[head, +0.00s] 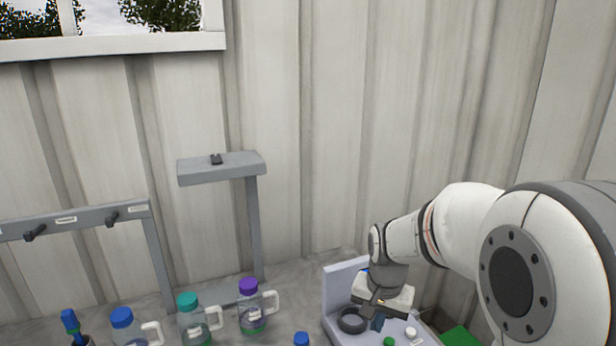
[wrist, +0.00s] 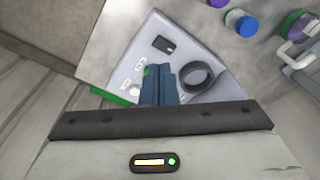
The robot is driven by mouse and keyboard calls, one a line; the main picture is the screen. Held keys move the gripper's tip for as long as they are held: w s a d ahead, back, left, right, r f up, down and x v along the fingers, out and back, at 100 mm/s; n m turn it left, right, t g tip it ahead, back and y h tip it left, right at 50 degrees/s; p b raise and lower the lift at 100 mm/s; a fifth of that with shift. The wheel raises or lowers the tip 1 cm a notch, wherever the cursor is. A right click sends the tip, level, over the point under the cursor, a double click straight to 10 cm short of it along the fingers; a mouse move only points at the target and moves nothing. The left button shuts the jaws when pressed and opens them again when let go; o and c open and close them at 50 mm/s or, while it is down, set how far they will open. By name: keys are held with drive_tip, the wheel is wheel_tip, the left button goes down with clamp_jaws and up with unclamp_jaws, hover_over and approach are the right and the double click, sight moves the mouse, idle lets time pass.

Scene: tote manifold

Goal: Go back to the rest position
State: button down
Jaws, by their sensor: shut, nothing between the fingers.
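My gripper (head: 377,322) hangs at the end of my white arm, over a pale grey tray-like unit (head: 345,275) at the lower right of the head view. In the wrist view, my gripper's dark blue fingers (wrist: 160,88) are together and hold nothing. The pale unit (wrist: 205,52) lies beyond them, with a black ring (wrist: 196,78) just right of the fingertips. Whether the fingers touch the unit cannot be told.
Bottles with blue (head: 122,317), teal (head: 187,300) and purple (head: 248,286) caps stand left of the unit. Behind them are a grey rack with pegs (head: 75,220) and a raised grey stand (head: 222,168). A green object (head: 460,337) lies at the lower right. A corrugated wall (head: 310,130) closes the back.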

drive_tip(key=s+r+n+t, duration=0.1)
drive_tip(key=s+r+n, duration=0.1)
drive_tip(key=s, duration=0.6)
drive_tip(key=s+r+n+t, duration=0.1)
drive_tip(key=s+r+n, duration=0.2)
drive_tip(key=s+r, duration=0.2)
drive_tip(key=s, duration=0.3)
drive_tip(key=shift+d+n, duration=0.15)
drive_tip(key=shift+n, duration=0.15)
